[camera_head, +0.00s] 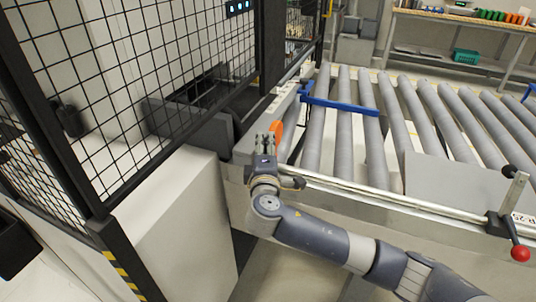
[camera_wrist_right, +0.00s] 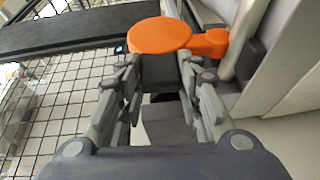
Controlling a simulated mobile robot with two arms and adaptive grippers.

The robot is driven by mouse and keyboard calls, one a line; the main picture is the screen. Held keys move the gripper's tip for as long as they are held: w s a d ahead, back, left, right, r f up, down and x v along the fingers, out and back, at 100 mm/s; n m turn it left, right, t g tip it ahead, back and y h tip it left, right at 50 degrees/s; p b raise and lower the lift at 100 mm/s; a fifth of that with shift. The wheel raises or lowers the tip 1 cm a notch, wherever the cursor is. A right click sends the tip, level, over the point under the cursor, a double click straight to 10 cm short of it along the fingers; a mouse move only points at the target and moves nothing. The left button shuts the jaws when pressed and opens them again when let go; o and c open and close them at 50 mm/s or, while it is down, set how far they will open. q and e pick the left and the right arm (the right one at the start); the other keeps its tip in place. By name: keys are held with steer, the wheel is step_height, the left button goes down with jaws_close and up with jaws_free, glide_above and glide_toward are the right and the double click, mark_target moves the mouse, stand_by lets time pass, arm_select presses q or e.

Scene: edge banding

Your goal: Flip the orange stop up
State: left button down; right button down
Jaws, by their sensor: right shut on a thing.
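The orange stop (camera_head: 276,132) is at the left end of the roller conveyor, near its front corner. In the right wrist view the stop (camera_wrist_right: 160,35) shows as a round orange disc with a smaller orange knob to its right. My right gripper (camera_head: 267,142) is at the stop, its fingers pointing away from me. In the wrist view the right gripper (camera_wrist_right: 158,68) has its fingertips at the disc's lower edge, either side of a dark block, and is shut on the stop. The exact contact is partly hidden. My left gripper is not in view.
The roller conveyor (camera_head: 343,125) stretches to the right, with a blue bar (camera_head: 340,104) across it. A black mesh fence (camera_head: 130,65) and a white cabinet (camera_head: 175,215) stand left. A red-knobbed lever (camera_head: 519,253) is at the front right.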

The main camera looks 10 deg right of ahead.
steer(key=shift+s+a+f+n+t+h+b, duration=0.15)
steer(key=shift+s+f+n+t+b, duration=0.3)
steer(key=shift+b, duration=0.7)
steer(key=shift+s+a+f+t+h+b, duration=0.1)
steer(key=shift+a+t+b, duration=0.1)
steer(key=shift+t+b, duration=0.65)
steer(key=shift+s+a+f+n+t+h+b, duration=0.1)
steer(key=shift+s+a+f+n+t+b, duration=0.15)
steer(key=shift+b, duration=1.15)
steer(key=shift+d, duration=0.1)
steer(key=c, duration=1.1)
jaws_free()
steer(key=shift+w, duration=0.1)
steer(key=v, duration=1.2)
steer(key=shift+f, duration=0.1)
